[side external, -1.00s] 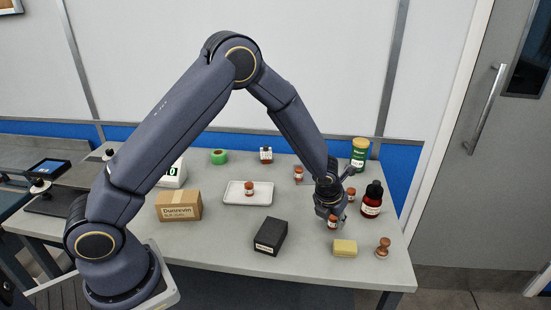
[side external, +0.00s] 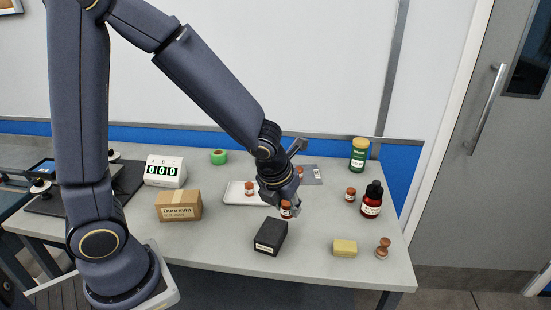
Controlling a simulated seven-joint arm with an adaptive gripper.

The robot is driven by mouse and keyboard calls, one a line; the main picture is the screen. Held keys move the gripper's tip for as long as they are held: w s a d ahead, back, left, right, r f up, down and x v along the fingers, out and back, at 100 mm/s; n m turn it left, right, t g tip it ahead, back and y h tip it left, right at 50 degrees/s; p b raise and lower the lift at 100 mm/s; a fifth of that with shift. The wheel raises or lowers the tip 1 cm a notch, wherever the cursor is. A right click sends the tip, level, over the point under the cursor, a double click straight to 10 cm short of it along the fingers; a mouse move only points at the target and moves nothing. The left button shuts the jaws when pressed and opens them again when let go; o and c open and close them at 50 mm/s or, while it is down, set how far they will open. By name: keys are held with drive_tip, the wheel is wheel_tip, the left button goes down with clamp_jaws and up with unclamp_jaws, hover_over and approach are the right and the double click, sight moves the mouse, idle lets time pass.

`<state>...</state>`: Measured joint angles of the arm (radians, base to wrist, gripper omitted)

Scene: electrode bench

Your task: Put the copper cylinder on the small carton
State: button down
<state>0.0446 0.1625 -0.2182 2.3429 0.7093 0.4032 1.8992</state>
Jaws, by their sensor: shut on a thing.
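My gripper (side external: 280,199) is shut on a small copper-brown cylinder (side external: 287,210) with a white label. It holds the cylinder upright, just behind and above the right end of the black box; the exact gap is hard to tell. The brown cardboard carton (side external: 180,206), marked "Dunnevin", stands closed at the left, its top bare. Similar copper-brown cylinders stand on the white tray (side external: 235,199), where one (side external: 249,188) is visible, behind my gripper (side external: 299,171), and beside the dark red bottle (side external: 350,194).
The black box (side external: 270,237) with a white label lies near the front edge. A red bottle (side external: 372,200), yellow block (side external: 344,248), wooden stamp (side external: 383,248) and green tin (side external: 359,154) are at the right. A digit display (side external: 165,171) stands behind the carton.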

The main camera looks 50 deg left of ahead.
drive_tip(key=s+a+n+g+y, duration=0.2)
drive_tip(key=s+a+n+y, duration=0.15)
drive_tip(key=a+n, duration=0.8)
wheel_tip(320, 180, up, 2)
drive_tip(key=n+g+h, duration=0.1)
drive_tip(key=n+g, duration=0.3)
drive_tip(key=n, duration=0.4)
hover_over(174, 195)
drive_tip(key=w+d, duration=0.1)
drive_tip(key=d, duration=0.1)
drive_tip(key=f, duration=0.6)
drive_tip(key=shift+s+a+f, duration=0.25)
drive_tip(key=shift+a+f, duration=0.1)
drive_tip(key=shift+f, duration=0.45)
drive_tip(key=shift+f, duration=0.1)
drive_tip(key=c, duration=0.9)
unclamp_jaws()
drive_tip(key=shift+o, duration=0.2)
